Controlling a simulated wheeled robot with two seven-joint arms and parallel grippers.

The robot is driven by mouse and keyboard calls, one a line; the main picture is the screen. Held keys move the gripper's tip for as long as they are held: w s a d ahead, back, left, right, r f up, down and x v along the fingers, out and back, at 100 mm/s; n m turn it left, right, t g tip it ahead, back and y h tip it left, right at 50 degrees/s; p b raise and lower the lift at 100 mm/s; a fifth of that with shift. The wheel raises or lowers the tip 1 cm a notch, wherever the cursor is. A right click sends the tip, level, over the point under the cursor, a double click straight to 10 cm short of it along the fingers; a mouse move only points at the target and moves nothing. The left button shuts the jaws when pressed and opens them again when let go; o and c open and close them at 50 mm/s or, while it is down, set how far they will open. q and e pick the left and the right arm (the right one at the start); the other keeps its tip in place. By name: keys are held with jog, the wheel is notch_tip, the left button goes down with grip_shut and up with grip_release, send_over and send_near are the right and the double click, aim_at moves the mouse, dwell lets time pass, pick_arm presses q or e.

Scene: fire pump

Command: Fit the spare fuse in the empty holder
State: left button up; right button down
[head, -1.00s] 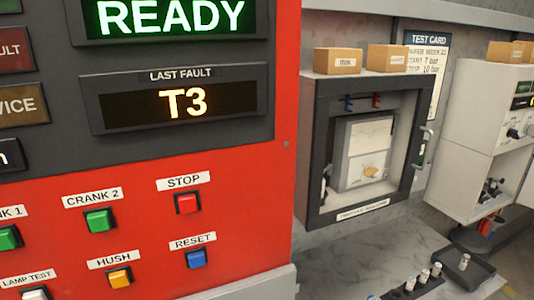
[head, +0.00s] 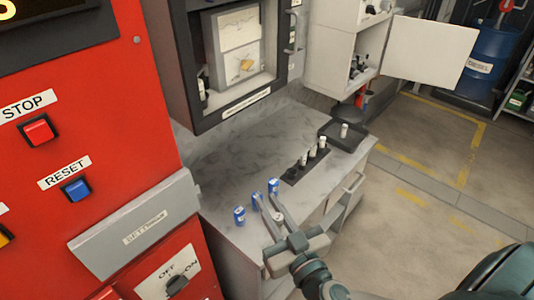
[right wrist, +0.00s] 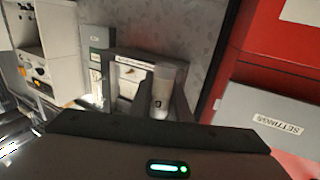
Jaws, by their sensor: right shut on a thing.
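My right gripper (head: 266,200) is above the grey bench in the head view, shut on a pale cylinder (head: 279,216). In the right wrist view this cylinder (right wrist: 163,88) stands upright between the dark fingers, whitish with a small dark mark; it looks like a fuse. Other white fuses (head: 312,153) stand in a dark rack (head: 290,180) on the bench. One more white fuse (head: 344,129) is in a black tray (head: 357,144). The open white cabinet (head: 328,68) shows small dark fittings inside; I cannot tell which holder is empty. My left gripper is out of view.
Blue cylinders (head: 239,216) stand along the bench's front, close to my right gripper. The cabinet door (head: 430,50) is swung out to the right. A dark-framed wall box (head: 183,88) is above the bench, and the red panel (head: 85,130) fills the left. Marble-patterned bench top (head: 235,160) is clear behind.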

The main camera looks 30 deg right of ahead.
jog(key=w+d+m+h+p, duration=0.2)
jog(key=w+d+h+p, duration=0.15)
jog(key=w+d, duration=0.45)
jog(key=w+d+m+h+p, duration=0.15)
jog(key=w+d+p, duration=0.3)
jog(key=d, duration=0.65)
jog(key=d+f+g+h+p, duration=0.1)
jog(key=d+f, duration=0.4)
jog(key=d, duration=0.5)
jog(key=shift+w+d+m+h+p, duration=0.25)
jog(key=shift+m+h+p, duration=0.2)
jog(key=shift+p, duration=0.25)
jog(key=a+f+b, duration=0.1)
jog(key=a+f, duration=0.1)
jog(key=a, duration=0.1)
jog(key=w+a+f+b, duration=0.1)
jog(key=a+f+b, duration=0.1)
jog(key=a, duration=0.2)
jog(key=a+f+b, duration=0.1)
jog(key=a+f, duration=0.1)
jog(key=a, duration=0.1)
jog(key=shift+w+a+f+b, duration=0.2)
jog(key=shift+a+f+b, duration=0.1)
jog(key=shift+a+b, duration=0.05)
jog(key=shift+a+f, duration=0.1)
jog(key=shift+a, duration=0.35)
